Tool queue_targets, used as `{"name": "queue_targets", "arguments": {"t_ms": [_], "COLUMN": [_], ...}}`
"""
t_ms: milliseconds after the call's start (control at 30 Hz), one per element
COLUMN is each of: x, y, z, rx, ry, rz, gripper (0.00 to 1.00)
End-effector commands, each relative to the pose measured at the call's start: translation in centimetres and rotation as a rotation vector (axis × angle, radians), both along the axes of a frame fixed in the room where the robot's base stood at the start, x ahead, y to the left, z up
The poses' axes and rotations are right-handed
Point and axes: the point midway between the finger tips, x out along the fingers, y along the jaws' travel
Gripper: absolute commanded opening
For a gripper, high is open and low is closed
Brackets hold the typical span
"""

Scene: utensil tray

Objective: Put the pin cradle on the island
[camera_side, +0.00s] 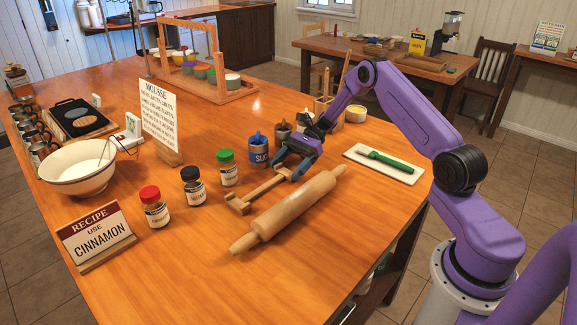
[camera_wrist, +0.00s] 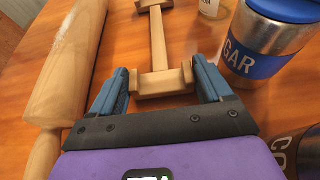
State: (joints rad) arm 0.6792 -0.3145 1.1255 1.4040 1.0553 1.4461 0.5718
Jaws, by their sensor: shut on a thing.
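The pin cradle (camera_side: 262,191) is a light wooden bar with a notched block at each end. It lies on or just above the orange wooden island top (camera_side: 330,262), alongside the rolling pin (camera_side: 290,208); I cannot tell whether it touches the top. My gripper (camera_side: 294,170) is shut on the cradle's near end block. In the wrist view, the blue fingers of my gripper (camera_wrist: 162,80) stand on both sides of that block, and the cradle's bar (camera_wrist: 158,42) runs away from me. The rolling pin (camera_wrist: 72,60) lies to its left.
A blue-banded sugar canister (camera_wrist: 262,45) stands close to the right of my gripper in the wrist view. Spice jars with green (camera_side: 227,168), black (camera_side: 191,187) and red (camera_side: 154,207) lids stand left of the cradle. A green-handled tool (camera_side: 392,162) lies on a white board.

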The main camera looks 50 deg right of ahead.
Motion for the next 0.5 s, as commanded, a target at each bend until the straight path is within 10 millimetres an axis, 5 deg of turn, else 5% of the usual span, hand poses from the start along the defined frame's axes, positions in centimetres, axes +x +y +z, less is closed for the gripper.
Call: {"name": "queue_targets", "arguments": {"t_ms": [167,200,267,500], "x": [0.00,0.00,0.00,-0.01], "y": [0.01,0.00,0.00,0.00], "z": [-0.23,-0.28,-0.26,-0.27], "rx": [0.001,0.000,0.000,0.000], "ry": [0.000,0.000,-0.001,0.000], "rz": [0.000,0.000,0.000,0.000], "gripper": [0.41,0.85,1.00,1.00]}}
